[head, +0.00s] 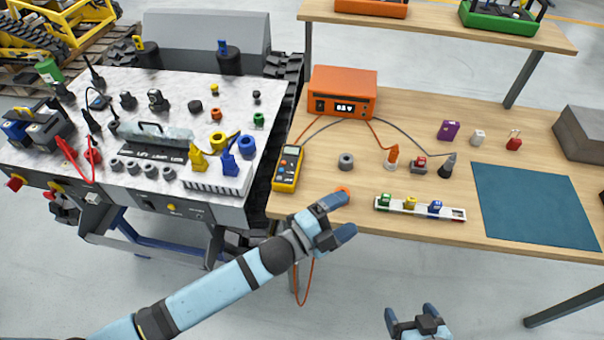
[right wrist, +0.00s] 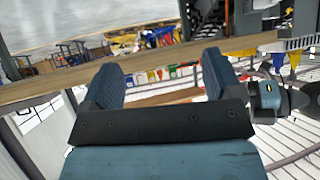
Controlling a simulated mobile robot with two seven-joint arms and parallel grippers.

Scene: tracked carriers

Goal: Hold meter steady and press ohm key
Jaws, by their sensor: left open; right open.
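The yellow handheld meter (head: 287,168) with a dark face lies near the left end of the wooden table. Small keys show on its face, but I cannot tell which is the ohm key. My left gripper (head: 343,213) is open and empty at the table's front edge, to the right of and nearer than the meter, apart from it. My right gripper (head: 411,314) is open and empty at the bottom of the head view, in front of the table. Its two spread fingers also show in the right wrist view (right wrist: 162,78), with nothing between them.
An orange bench unit (head: 343,92) with a lit display stands behind the meter, with leads across the table. A grey ring (head: 346,161), a white strip with coloured blocks (head: 420,208) and a teal mat (head: 535,205) lie rightward. A crowded tracked carrier (head: 145,130) stands left.

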